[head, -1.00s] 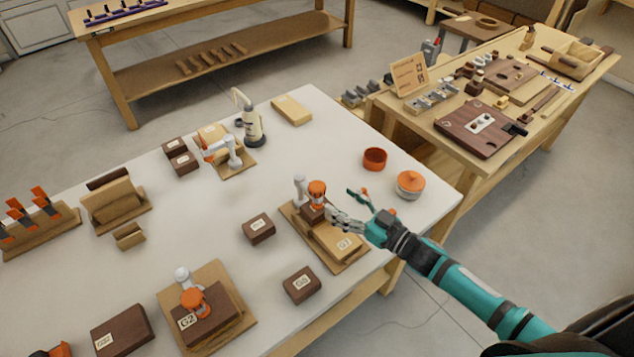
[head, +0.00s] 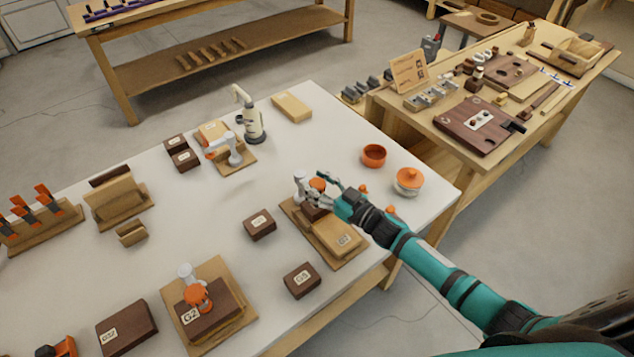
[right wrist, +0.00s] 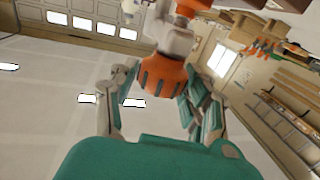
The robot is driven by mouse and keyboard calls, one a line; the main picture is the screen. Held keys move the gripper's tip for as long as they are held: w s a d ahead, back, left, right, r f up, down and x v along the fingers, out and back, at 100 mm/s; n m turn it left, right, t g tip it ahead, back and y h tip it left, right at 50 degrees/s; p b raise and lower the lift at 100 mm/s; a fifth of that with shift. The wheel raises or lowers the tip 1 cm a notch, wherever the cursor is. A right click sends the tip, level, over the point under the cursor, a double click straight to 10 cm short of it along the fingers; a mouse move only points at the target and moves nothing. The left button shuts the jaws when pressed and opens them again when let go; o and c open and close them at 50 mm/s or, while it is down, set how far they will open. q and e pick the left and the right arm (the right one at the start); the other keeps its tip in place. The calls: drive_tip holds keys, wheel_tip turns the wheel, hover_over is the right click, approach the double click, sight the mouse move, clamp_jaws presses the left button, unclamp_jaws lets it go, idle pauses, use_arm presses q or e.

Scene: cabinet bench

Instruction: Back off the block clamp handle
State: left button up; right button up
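A block clamp stands on a wooden base (head: 350,258) near the table's right edge. It has a pale grey post (head: 299,183), an orange handle knob (head: 318,184), and a dark block (head: 314,213) below the knob. A light, labelled wooden block (head: 336,236) lies on the base. My right gripper (head: 321,180) is at the knob. In the right wrist view, the orange knob (right wrist: 163,87) sits between the two fingers of my right gripper (right wrist: 160,75). The fingers appear open around it; firm contact does not show. My left gripper is out of view.
Another clamp with an orange knob (head: 197,297) stands front left. Dark blocks (head: 260,225) and (head: 302,280) lie near the base. White table space lies left of the clamp.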

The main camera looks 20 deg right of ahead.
drive_tip(key=c, duration=0.8)
drive_tip(key=shift+w+f+n+g+y+b, duration=0.1)
drive_tip(key=shift+n+g+y+b, duration=0.65)
drive_tip(key=shift+n+g+y, duration=0.75)
drive_tip(key=shift+y, duration=0.3)
drive_tip(key=o, duration=1.2)
drive_tip(key=shift+o, duration=0.2)
drive_tip(key=v, duration=1.2)
